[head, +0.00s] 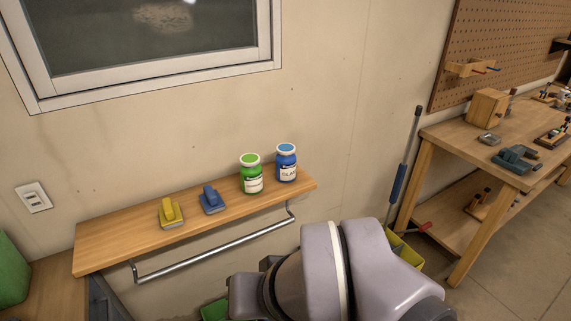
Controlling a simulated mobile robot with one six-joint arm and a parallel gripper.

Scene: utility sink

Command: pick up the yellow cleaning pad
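The yellow cleaning pad (172,214) sits on the wooden wall shelf, left of its middle. It has a raised yellow grip on top and a greyish underside edge. A similar blue pad (212,200) sits just to its right, apart from it. My arm shows at the bottom, right of the middle, in front of and below the shelf. Its fingertips cannot be made out, so I cannot see whether my gripper is open or shut. Nothing touches the yellow pad.
A green-lidded jar (251,174) and a blue-lidded jar (286,163) stand at the shelf's right end. A metal rail (215,255) runs under the front of the shelf (110,239). Bare shelf lies left of the yellow pad. A workbench (460,137) stands at right.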

